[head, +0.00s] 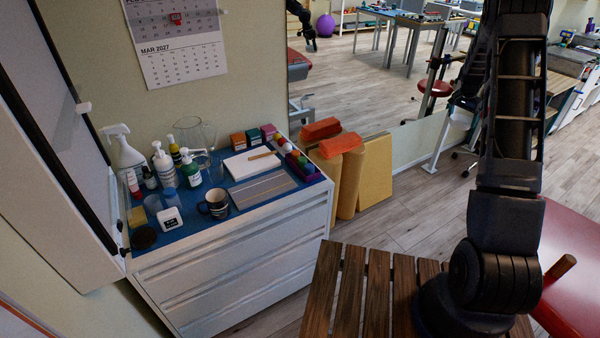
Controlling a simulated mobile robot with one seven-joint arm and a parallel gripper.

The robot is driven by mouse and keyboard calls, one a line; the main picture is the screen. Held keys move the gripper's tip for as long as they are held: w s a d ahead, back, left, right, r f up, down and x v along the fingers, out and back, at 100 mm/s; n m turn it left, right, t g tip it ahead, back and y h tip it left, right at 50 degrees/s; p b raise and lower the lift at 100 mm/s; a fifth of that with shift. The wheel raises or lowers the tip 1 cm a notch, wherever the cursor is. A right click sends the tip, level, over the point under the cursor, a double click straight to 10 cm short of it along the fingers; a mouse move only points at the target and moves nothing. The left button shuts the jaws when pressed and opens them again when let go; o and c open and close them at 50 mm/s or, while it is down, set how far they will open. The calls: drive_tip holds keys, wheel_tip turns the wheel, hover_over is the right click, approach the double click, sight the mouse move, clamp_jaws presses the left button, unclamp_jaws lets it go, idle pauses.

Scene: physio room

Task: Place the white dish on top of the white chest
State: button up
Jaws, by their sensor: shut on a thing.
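The white chest (235,265) stands against the wall at the left centre, with wide drawers in front. Its blue top (215,222) is crowded at the left and back. I cannot make out a white dish anywhere in the head view. My arm fills the right side of the view, running from the top edge down to a thick dark joint. My gripper does not show, so what it holds is hidden from me.
The chest top carries a spray bottle (122,152), a clear pitcher (195,140), a mug (215,204), a notebook (240,168) and a grey board (262,190). A slatted wooden surface (348,290) lies in front. Foam blocks (375,172) stand right of the chest.

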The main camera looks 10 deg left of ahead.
drive_tip(key=a+r+n, duration=0.1)
drive_tip(key=a+n, duration=0.3)
drive_tip(key=a, duration=2.6)
drive_tip(key=s+a+r+n+y, duration=0.15)
drive_tip(key=s+a, duration=0.35)
drive_tip(key=a, duration=0.9)
drive_tip(key=s+a+n, duration=0.2)
drive_tip(key=s+a, duration=0.2)
drive_tip(key=a, duration=1)
drive_tip(key=s+a+n+y, duration=0.1)
drive_tip(key=s+a+n, duration=0.2)
drive_tip(key=s+a, duration=1.75)
drive_tip(key=s+a+r+n, duration=0.1)
drive_tip(key=s+a+n, duration=0.1)
drive_tip(key=s+a, duration=0.75)
drive_tip(key=s+a+n, duration=0.1)
drive_tip(key=s+a, duration=0.6)
drive_tip(key=s, duration=0.6)
drive_tip(key=shift+t+y, duration=0.3)
drive_tip(key=shift+y, duration=0.25)
wheel_tip(320, 180, down, 19)
drive_tip(key=shift+s+d, duration=0.1)
drive_tip(key=shift+s, duration=0.05)
drive_tip(key=shift+f, duration=0.15)
